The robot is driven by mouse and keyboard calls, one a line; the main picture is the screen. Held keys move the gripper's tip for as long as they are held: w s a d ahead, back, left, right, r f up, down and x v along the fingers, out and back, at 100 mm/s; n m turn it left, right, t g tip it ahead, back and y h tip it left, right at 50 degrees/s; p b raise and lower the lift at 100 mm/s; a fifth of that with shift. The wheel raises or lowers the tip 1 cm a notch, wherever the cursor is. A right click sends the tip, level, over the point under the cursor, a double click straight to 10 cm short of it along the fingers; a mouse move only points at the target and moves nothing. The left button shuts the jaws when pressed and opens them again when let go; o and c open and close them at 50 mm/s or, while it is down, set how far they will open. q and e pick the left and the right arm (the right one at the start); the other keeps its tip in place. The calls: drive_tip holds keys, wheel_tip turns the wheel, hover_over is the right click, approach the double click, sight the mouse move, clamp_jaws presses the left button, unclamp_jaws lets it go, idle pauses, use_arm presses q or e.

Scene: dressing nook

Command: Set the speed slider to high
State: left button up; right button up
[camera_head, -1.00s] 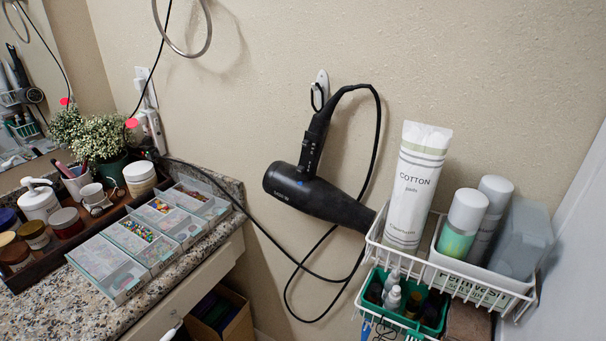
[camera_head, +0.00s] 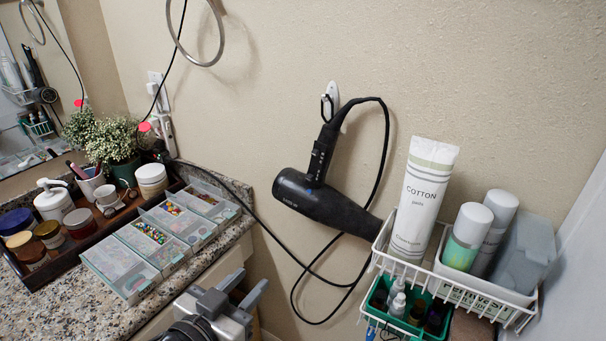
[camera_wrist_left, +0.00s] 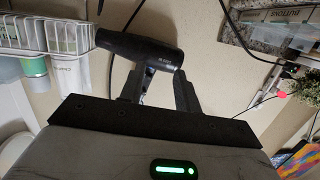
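A black hair dryer (camera_head: 325,202) hangs on the wall from a hook, its handle (camera_head: 322,155) pointing up and its barrel sloping down to the right. Small marks and a blue light show on the handle; the speed slider's setting is too small to read. The dryer also shows in the left wrist view (camera_wrist_left: 140,48), beyond the fingers. My left gripper (camera_head: 246,281) is at the bottom of the head view, below and left of the dryer, apart from it. Its two fingers (camera_wrist_left: 158,78) stand apart with nothing between them. My right gripper is out of view.
A granite counter (camera_head: 60,310) with organizers stands left.

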use_arm(q)
drive_tip(key=w+r+m+h, duration=0.2)
drive_tip(key=w+r, duration=0.2)
drive_tip(key=r, duration=0.4)
drive_tip(key=t+p, duration=0.1)
drive_tip(key=p, duration=0.1)
approach(308, 178)
drive_tip(key=x, duration=0.8)
drive_tip(key=shift+c, duration=0.3)
clamp_jaws()
